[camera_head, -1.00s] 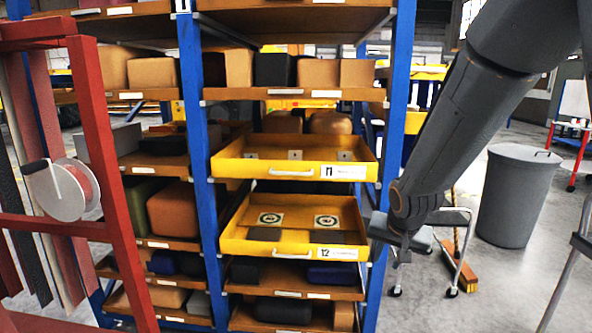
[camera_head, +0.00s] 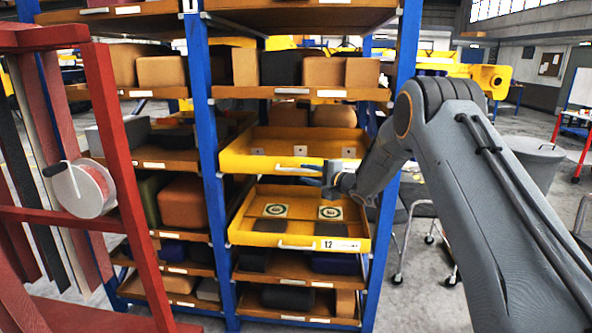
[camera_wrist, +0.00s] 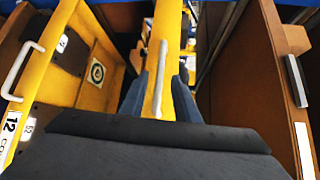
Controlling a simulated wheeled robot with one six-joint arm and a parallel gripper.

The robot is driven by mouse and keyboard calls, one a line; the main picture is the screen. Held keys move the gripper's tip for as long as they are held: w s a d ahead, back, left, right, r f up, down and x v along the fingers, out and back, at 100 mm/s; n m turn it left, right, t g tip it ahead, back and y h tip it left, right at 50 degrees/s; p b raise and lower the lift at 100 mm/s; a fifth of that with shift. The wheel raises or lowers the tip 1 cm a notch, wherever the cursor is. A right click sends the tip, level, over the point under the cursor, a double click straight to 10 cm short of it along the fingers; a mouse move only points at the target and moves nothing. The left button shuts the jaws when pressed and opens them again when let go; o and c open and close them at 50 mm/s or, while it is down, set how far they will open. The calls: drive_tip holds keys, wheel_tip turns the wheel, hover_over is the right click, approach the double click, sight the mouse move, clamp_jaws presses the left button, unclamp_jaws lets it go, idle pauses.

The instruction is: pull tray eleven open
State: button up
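Tray eleven (camera_head: 247,162) is a yellow tray in the right-hand rack bay, with its inside and several small squares showing. My gripper covers its number label in the head view. My gripper (camera_head: 310,174) is in front of the right part of its front panel. In the wrist view, tray eleven's front (camera_wrist: 172,30) runs up the middle, with its pale bar handle (camera_wrist: 160,75). The two blue-grey fingers of my gripper (camera_wrist: 160,92) stand apart, one on each side of the handle. The gripper is open; I cannot tell if it touches the handle.
Yellow tray twelve (camera_head: 255,238), just below, also stands out and holds two target-marked cards. In the wrist view, it is on the left with its handle (camera_wrist: 22,70). A blue rack post (camera_head: 403,45) is at the right. A red frame with a reel (camera_head: 80,188) stands left.

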sight(298, 170)
drive_tip(key=shift+p+x, duration=0.65)
drive_tip(key=shift+x, duration=2.65)
clamp_jaws()
